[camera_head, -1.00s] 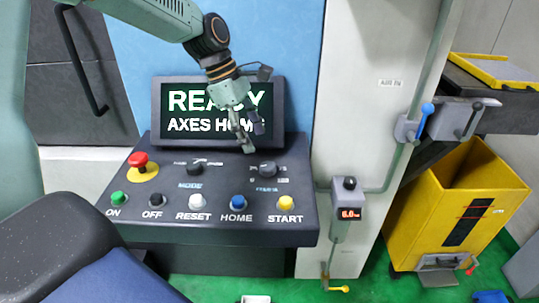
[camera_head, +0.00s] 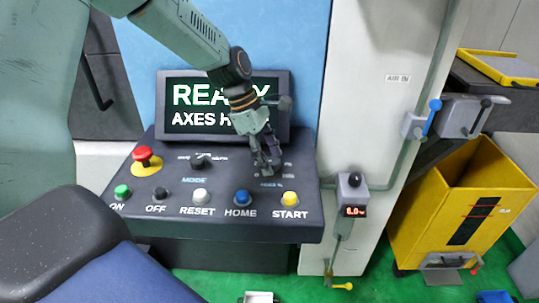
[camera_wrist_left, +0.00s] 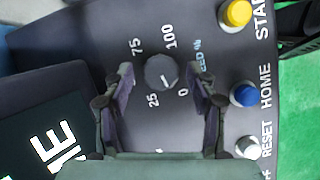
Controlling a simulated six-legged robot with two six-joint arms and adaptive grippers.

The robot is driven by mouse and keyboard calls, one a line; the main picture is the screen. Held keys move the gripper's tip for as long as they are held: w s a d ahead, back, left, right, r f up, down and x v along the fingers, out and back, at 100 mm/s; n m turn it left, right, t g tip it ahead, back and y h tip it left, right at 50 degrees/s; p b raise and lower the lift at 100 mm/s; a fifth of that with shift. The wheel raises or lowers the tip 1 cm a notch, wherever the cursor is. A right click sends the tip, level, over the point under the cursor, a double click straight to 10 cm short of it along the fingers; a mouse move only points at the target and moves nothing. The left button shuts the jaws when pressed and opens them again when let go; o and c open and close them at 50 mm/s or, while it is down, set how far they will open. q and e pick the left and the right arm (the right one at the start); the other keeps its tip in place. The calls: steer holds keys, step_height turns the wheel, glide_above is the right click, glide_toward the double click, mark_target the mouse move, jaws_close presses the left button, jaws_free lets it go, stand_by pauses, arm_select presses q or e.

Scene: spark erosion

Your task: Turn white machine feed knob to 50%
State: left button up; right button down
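The feed knob (camera_wrist_left: 161,72) is a round dark grey dial on the console, with marks 0, 25, 75 and 100 around it in the left wrist view. Its short white line appears to lie on the side between 0 and 25. My left gripper (camera_wrist_left: 160,70) is open, with one finger on each side of the knob in that picture. I cannot tell whether the fingertips reach down around it or touch it. In the head view my left gripper (camera_head: 268,164) is over the knob's spot on the console and hides the knob. My right gripper is not in view.
The console (camera_head: 225,227) has a red emergency button (camera_head: 143,154), a mode knob (camera_head: 201,162) and a row of buttons, including yellow START (camera_head: 291,198) and blue HOME (camera_head: 242,197). The screen (camera_head: 190,95) behind is partly covered by my arm. A yellow bin (camera_head: 420,220) stands right.

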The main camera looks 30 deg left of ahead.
arm_select(q)
steer(key=shift+c, duration=1.4)
steer(key=shift+s, duration=0.1)
steer(key=c, duration=0.7)
steer(key=shift+c, duration=0.2)
steer(key=shift+r, duration=0.1)
